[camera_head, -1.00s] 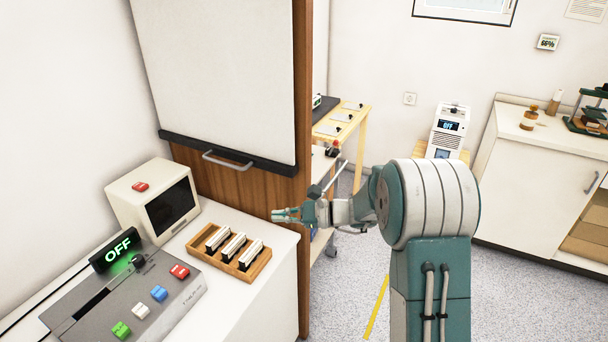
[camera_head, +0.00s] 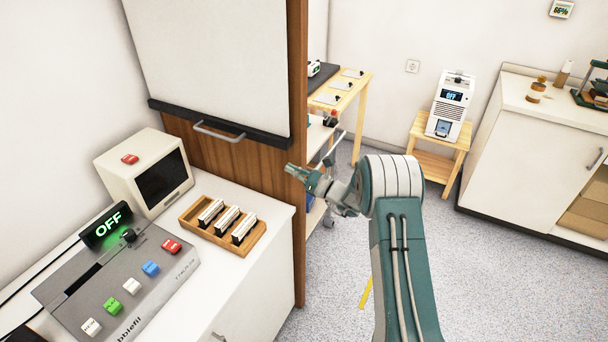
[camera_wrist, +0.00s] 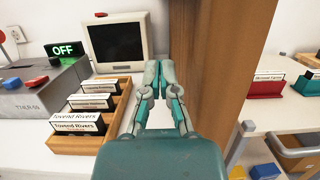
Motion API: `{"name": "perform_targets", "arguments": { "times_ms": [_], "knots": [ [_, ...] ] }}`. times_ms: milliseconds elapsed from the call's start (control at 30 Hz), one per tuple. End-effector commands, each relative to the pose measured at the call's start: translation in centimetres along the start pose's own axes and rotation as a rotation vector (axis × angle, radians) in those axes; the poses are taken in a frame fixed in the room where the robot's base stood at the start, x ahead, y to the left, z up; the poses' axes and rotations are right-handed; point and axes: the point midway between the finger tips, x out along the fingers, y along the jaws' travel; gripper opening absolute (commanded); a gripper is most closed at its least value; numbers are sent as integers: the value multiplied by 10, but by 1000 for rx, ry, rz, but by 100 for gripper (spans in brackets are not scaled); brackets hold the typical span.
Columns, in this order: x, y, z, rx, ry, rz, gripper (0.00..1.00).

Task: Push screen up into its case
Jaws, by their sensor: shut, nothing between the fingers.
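The white screen (camera_head: 215,55) hangs down in front of a wooden panel at the left, with a dark bar (camera_head: 222,124) along its lower edge. A grey handle (camera_head: 218,131) sits on that bar. My gripper (camera_head: 290,169) is to the right of the handle and a little lower, apart from it, by the wooden panel's edge. The case at the top is out of view.
Below the screen, a white counter (camera_head: 270,212) holds a small monitor (camera_head: 150,172), a wooden tray (camera_head: 250,240) of cards and a grey control panel (camera_head: 120,285) with an OFF sign (camera_head: 107,225). The wooden panel's upright edge (camera_head: 298,100) stands close to my gripper. Open floor lies to the right.

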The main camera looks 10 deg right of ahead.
Motion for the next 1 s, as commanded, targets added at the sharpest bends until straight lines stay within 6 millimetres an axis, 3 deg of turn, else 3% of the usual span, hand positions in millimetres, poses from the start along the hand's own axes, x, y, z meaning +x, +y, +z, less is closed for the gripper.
{"name": "perform_targets", "arguments": {
  "times_ms": [167,400,1000],
  "knots": [
    [34,0,0,-1,-1,2,0],
    [40,0,33,-2,1,-1,0],
    [43,0,47,-2,0,0,0]
  ]
}}
